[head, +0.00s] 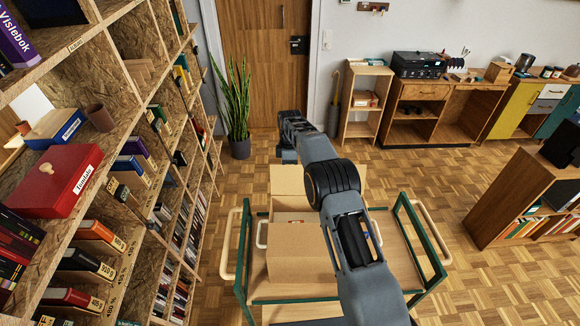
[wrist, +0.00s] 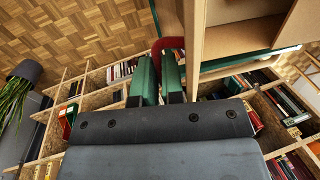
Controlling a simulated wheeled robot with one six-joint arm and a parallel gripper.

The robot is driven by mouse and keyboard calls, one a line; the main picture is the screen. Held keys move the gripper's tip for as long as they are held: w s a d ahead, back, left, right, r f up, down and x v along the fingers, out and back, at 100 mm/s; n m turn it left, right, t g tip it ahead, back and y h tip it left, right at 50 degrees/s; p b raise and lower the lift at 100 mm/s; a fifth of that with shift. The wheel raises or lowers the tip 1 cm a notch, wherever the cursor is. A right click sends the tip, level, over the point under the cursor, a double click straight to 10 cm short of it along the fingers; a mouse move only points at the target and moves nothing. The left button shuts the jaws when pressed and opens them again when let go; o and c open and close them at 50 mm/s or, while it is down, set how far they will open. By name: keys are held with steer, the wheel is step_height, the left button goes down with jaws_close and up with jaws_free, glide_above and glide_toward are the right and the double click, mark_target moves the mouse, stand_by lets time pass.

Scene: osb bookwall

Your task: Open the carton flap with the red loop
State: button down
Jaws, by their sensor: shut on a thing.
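The brown carton (head: 297,256) stands on a green-framed trolley. A flap (head: 286,180) stands up at its far side, and part of the carton's inside shows. In the wrist view my gripper (wrist: 160,62) has its green fingers close together at the red loop (wrist: 168,44), shut on it. The loop sits beside the edge of a cardboard panel (wrist: 202,22). In the head view my gripper's fingertips and the loop cannot be made out; the wrist end of my arm is above the raised flap.
The trolley (head: 243,262) has green rails and pale handles. A tall bookshelf (head: 125,215) lines the left, with a red box (head: 62,180) on it. A potted plant (head: 238,110) stands by the door. A low bookcase (head: 520,200) is at right. Parquet floor between is clear.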

steer(key=shift+s+f, duration=0.2)
steer(key=shift+f, duration=0.3)
steer(key=c, duration=1.3)
jaws_free()
steer(key=shift+w+a, duration=0.1)
steer(key=shift+w, duration=0.1)
steer(key=shift+c, duration=0.2)
steer(key=shift+o, duration=0.6)
steer(key=shift+r, duration=0.3)
step_height(320, 180, up, 7)
steer(key=w, duration=0.1)
steer(key=shift+r, duration=0.15)
